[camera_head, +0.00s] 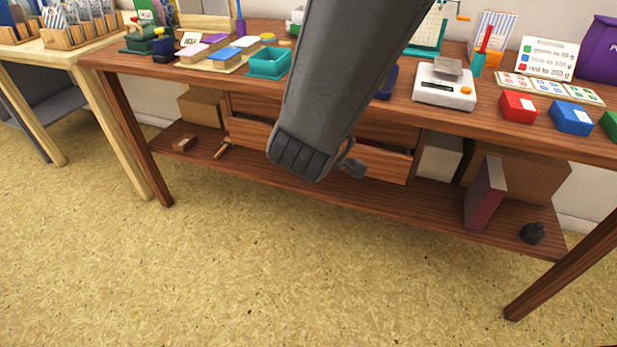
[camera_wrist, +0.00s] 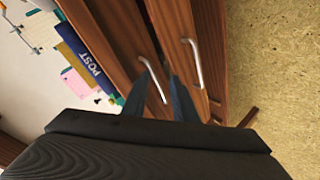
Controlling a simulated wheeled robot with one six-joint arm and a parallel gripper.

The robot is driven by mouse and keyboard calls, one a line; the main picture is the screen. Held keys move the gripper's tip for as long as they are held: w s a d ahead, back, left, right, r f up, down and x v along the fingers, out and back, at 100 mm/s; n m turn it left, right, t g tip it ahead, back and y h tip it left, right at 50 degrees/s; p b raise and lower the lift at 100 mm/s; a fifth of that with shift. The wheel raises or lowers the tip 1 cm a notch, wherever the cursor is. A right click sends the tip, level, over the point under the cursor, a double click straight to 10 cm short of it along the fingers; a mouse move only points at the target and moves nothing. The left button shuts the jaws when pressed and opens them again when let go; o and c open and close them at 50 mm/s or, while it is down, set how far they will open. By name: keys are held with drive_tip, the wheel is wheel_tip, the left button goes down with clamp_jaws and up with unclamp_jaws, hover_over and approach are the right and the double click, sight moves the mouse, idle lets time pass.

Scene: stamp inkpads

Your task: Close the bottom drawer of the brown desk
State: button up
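The brown desk (camera_head: 330,201) stands ahead of me, with two wooden drawers under its top. The bottom drawer (camera_head: 387,164) is pulled out, its front standing forward of the upper drawer (camera_head: 390,130). My arm hides the middle of both drawers. In the wrist view, turned sideways, the bottom drawer (camera_wrist: 178,25) with its silver handle (camera_wrist: 193,62) is on the right. The upper drawer's handle (camera_wrist: 152,78) is left of it. My gripper (camera_wrist: 158,88) is open, its fingers apart before the drawer fronts. Whether they touch anything I cannot tell.
The desktop holds inkpads, a teal tray (camera_head: 269,62), a white scale (camera_head: 443,87) and coloured boxes. A purple-sided box (camera_head: 484,195) and a black object (camera_head: 532,233) sit on the lower shelf. The floor in front (camera_head: 250,270) is clear.

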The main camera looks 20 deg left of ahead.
drive_tip(key=s+a+f+n+t+h+b, duration=0.3)
drive_tip(key=s+a+f+n+t+b, duration=0.15)
drive_tip(key=f+b, duration=0.6)
drive_tip(key=w+b, duration=0.5)
drive_tip(key=w, duration=0.1)
drive_tip(key=shift+w+d+g, duration=0.25)
drive_tip(key=shift+w+g, duration=0.1)
drive_tip(key=shift+f, duration=0.1)
clamp_jaws()
idle(0.8)
